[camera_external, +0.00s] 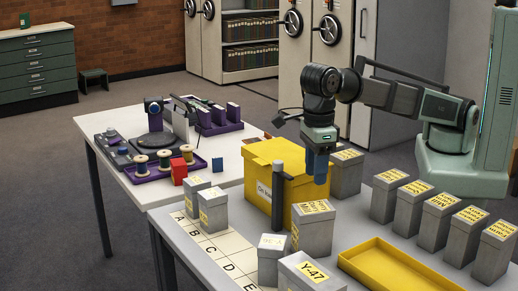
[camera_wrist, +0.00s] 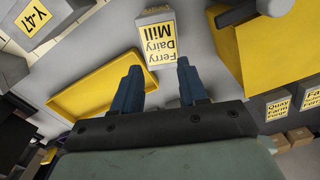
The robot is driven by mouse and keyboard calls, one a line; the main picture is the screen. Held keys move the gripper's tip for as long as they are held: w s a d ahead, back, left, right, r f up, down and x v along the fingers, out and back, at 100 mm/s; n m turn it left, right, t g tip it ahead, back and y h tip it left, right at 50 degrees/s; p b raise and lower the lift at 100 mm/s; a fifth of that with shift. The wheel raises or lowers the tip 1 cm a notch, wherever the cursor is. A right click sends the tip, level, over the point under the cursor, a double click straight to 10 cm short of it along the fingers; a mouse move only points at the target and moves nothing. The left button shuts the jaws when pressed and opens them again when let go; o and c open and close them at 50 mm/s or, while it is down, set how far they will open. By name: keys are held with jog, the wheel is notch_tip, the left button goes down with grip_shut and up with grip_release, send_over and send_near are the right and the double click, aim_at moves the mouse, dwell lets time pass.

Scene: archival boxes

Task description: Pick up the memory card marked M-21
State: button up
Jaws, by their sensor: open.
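I cannot make out a card marked M-21 in either view. My gripper (camera_external: 317,178) hangs fingers-down above the grey table, beside the yellow box. In the wrist view its two blue fingers (camera_wrist: 158,82) are apart with nothing between them. Just beyond the fingertips there is a grey box with a yellow Ferry Dairy Mill label (camera_wrist: 157,40); it stands upright on the table and also shows in the external view (camera_external: 313,235).
A yellow box (camera_external: 258,176) and dark post stand beside the gripper. A shallow yellow tray (camera_external: 398,277) lies in front. Several labelled grey boxes line the right side; a Y-47 box (camera_external: 311,272) is in front. A white table (camera_external: 150,200) holds spools and purple trays.

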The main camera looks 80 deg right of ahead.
notch_tip(320, 180, up, 2)
jog(key=m, duration=3.5)
send_over(217, 158)
notch_tip(217, 158, down, 7)
jog(key=f, duration=0.9)
jog(key=shift+w+d+f, duration=0.15)
jog(key=shift+d+f, duration=0.15)
jog(key=shift+a+f, duration=0.1)
jog(key=shift+f, duration=2.5)
